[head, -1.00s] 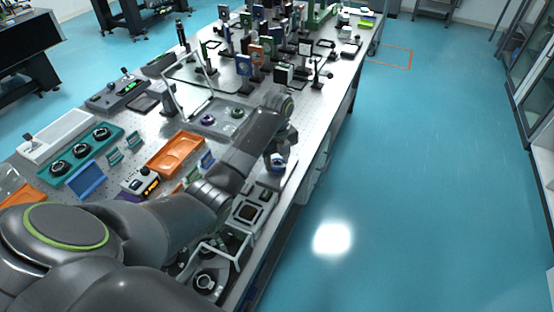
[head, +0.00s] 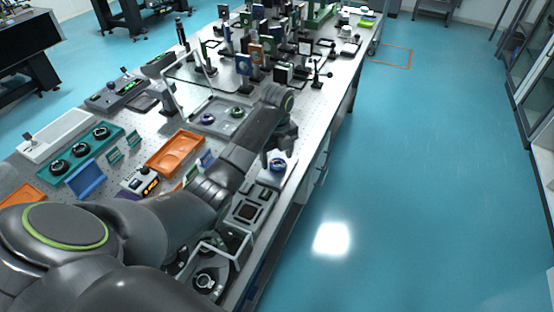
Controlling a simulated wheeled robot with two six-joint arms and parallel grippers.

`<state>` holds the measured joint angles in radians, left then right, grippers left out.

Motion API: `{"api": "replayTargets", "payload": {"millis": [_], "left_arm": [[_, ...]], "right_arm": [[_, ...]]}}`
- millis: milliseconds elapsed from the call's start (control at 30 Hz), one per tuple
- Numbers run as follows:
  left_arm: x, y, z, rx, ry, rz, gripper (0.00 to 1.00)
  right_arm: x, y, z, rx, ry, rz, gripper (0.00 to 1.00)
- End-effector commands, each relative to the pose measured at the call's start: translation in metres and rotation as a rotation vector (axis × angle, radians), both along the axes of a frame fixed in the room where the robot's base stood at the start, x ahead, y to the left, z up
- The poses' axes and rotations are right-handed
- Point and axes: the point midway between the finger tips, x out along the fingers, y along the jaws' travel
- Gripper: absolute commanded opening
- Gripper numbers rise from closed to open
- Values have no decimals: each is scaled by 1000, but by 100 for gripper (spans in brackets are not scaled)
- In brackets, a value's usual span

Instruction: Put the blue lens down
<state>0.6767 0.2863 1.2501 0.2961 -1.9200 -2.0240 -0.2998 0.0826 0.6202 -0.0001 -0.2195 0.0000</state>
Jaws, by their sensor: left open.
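The blue lens (head: 277,164) is a small round piece with a blue and dark rim. It rests on a pale, flat pad (head: 272,179) near the right edge of the optical table. My left gripper (head: 271,152) is open just above and beside the lens, with its fingers pointing down. I cannot tell whether a finger still touches it. My left arm reaches in from the lower left and hides part of the table. My right gripper is not in the picture.
An orange tray (head: 175,152) and a teal holder with round black parts (head: 80,150) lie to the left. A grey tray with two small lenses (head: 221,116) lies beyond my forearm. Many upright optical mounts crowd the far table. Blue floor is clear to the right.

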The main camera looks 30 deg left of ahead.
Motion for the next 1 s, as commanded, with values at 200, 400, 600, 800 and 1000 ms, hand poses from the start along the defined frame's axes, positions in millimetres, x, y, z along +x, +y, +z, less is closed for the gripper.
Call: {"api": "replayTargets", "payload": {"millis": [200,400,600,800,1000], "left_arm": [[0,0,50,0,0,1,66],[0,0,74,-1,-1,1,66],[0,0,95,-1,-1,1,66],[0,0,105,-1,-1,1,66],[0,0,106,-1,-1,1,66]], "right_arm": [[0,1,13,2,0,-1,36],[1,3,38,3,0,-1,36],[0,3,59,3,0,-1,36],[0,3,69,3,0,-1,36],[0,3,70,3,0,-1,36]]}}
